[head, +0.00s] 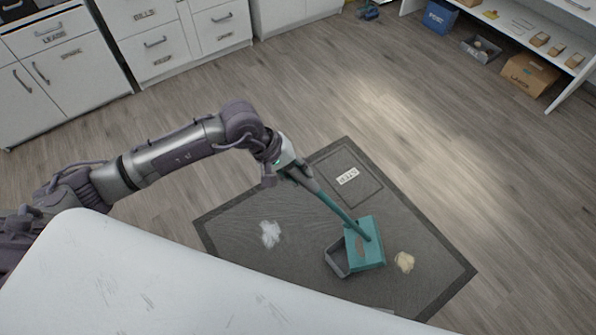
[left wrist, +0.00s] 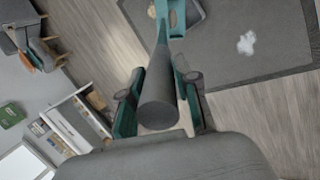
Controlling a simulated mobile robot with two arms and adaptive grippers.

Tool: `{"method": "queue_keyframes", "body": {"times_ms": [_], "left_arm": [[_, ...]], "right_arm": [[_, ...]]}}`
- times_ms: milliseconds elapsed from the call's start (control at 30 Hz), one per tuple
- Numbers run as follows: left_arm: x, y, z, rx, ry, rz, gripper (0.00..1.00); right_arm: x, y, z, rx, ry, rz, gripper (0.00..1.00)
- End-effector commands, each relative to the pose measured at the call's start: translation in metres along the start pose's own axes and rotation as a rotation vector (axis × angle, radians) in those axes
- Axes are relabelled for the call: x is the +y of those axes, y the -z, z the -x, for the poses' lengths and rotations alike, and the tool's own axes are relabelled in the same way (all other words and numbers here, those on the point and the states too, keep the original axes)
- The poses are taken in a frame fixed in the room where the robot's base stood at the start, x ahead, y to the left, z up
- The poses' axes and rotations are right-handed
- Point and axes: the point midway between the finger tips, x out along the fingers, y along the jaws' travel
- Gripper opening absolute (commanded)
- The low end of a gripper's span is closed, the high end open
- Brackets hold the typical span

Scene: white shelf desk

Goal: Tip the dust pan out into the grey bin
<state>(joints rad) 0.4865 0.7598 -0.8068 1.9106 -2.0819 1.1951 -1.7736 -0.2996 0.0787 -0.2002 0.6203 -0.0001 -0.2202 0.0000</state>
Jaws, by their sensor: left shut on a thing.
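A teal dust pan (head: 371,239) with a long handle is at the right part of the dark mat in the head view. A brown patch lies on its pan. My left gripper (head: 293,172) is shut on the handle's upper end; the grey handle end (left wrist: 158,98) shows between its fingers (left wrist: 159,100) in the left wrist view. A small grey open bin (head: 337,259) is at the pan's left side, partly covered by it. I cannot tell whether they touch. My right gripper is not in view.
The dark mat (head: 225,222) carries a white powder patch (head: 270,234) and a tan patch (head: 404,262). A labelled square (head: 347,177) is marked on it. A white surface (head: 120,285) fills the lower left. White cabinets (head: 75,55) and a shelf (head: 575,80) stand beyond clear wooden floor.

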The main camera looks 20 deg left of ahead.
Motion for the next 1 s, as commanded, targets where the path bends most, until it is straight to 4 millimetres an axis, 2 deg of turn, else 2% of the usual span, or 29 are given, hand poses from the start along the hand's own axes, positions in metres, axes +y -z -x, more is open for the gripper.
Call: {"method": "queue_keyframes", "body": {"times_ms": [367,1000], "left_arm": [[0.000,0.001,0.001,0.000,-0.007,-0.001,0.00],[-0.029,0.006,0.004,-0.012,-0.050,-0.004,0.00]], "right_arm": [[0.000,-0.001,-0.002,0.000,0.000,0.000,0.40],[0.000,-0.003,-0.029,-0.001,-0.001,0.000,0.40]]}}
